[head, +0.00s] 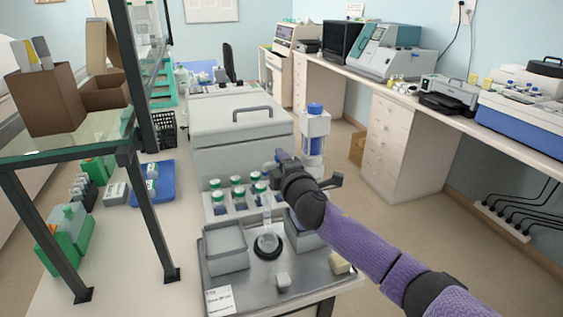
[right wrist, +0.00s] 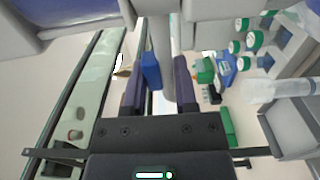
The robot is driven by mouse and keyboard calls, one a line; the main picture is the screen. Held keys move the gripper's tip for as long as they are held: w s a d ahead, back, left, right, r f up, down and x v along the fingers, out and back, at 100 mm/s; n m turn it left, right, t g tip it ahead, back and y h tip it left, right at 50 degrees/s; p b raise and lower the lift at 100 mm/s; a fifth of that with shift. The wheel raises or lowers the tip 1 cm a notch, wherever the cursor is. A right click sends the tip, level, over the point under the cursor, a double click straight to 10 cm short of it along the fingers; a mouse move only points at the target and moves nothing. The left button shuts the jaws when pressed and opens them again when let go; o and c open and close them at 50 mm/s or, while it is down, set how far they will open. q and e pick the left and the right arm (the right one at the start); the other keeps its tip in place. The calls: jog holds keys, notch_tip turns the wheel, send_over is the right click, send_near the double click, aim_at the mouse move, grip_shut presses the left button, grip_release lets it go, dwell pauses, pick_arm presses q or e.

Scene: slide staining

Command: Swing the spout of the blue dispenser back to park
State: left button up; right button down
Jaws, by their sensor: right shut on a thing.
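The blue dispenser (head: 314,140) stands upright in a white holder behind the steel tray, with a blue cap on top. My right gripper (head: 281,157) is just left of it, reaching in from the lower right. In the right wrist view, its two dark fingers (right wrist: 158,85) are closed around a pale grey rod, which looks like the spout (right wrist: 163,45); a small blue piece (right wrist: 151,70) sits beside it. In the head view the spout is mostly hidden by the gripper. My left gripper is in neither view.
The steel tray (head: 225,282) holds a left grey dish (head: 225,262), a right grey dish (head: 303,240) partly behind my arm, and a clear cylinder (head: 267,222). Several green-capped bottles (head: 238,190) stand behind them.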

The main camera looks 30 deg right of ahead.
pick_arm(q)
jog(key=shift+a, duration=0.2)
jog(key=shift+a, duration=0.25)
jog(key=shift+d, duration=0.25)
